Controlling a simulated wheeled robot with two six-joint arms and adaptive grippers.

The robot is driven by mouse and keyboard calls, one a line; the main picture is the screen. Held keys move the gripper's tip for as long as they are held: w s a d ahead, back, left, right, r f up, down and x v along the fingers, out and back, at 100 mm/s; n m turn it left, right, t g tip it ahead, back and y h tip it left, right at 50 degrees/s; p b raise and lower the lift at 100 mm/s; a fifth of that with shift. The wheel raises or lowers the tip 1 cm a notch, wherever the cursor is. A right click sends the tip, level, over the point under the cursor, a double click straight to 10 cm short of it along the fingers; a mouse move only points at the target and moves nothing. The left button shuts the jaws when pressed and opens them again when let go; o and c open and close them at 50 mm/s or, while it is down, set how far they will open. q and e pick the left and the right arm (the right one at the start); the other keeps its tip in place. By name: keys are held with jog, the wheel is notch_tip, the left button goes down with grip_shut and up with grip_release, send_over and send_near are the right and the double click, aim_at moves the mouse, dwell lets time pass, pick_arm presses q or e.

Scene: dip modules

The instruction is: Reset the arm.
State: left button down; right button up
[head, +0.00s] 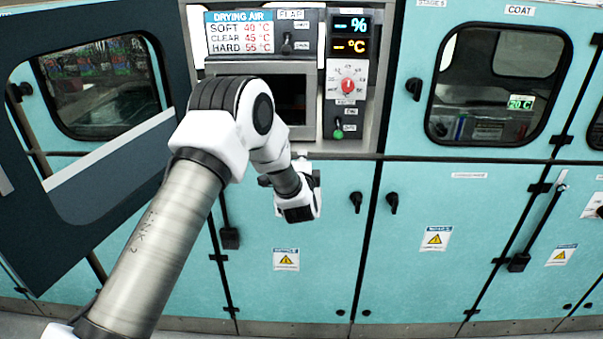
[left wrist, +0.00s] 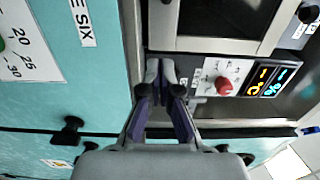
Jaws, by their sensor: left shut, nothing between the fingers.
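My left arm (head: 170,230) reaches in from the lower left of the head view, with its white wrist in front of the teal machine. My left gripper (left wrist: 161,72) shows in the left wrist view with its two dark fingers close together, shut and empty. Its fingertips lie over the grey panel edge beside the red knob (left wrist: 223,86); I cannot tell the gap to the panel. In the head view the wrist hides most of the gripper. My right arm is not in view.
The control panel (head: 347,70) has a lit display (head: 350,36), a red knob (head: 348,86) and a green-tipped lever (head: 338,133). A dark opening (head: 290,92) lies left of it, partly behind my arm. A dark windowed door (head: 100,190) stands at left. Teal cabinets (head: 440,200) fill the right.

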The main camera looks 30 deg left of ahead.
pick_arm(q)
jog(key=s+d+f+m+g+h, duration=0.15)
jog(key=s+d+f, duration=0.25)
jog(key=s+f, duration=0.4)
jog(key=s+d+f+g+h, duration=0.25)
jog(key=s+d+f, duration=0.2)
jog(key=f, duration=0.65)
jog(key=s+d+f+g+h, duration=0.2)
jog(key=s+d+f, duration=0.1)
jog(key=s+f, duration=0.55)
jog(key=s+d+f+n+g+h, duration=0.1)
jog(key=s+d+f+n+g, duration=0.1)
jog(key=s, duration=0.6)
jog(key=s+d+f+n+g+h, duration=0.1)
jog(key=s+d+f+n+g, duration=0.1)
jog(key=s+n+g, duration=0.2)
jog(key=s+d+f+n+g+h+b, duration=0.1)
jog(key=s+d+f+n+g, duration=0.1)
jog(key=s+n, duration=0.5)
jog(key=s+d+g, duration=0.1)
jog(key=s, duration=0.5)
jog(key=shift+s+f+n, duration=0.15)
jog(key=shift+f+n, duration=0.05)
jog(key=shift+n, duration=0.15)
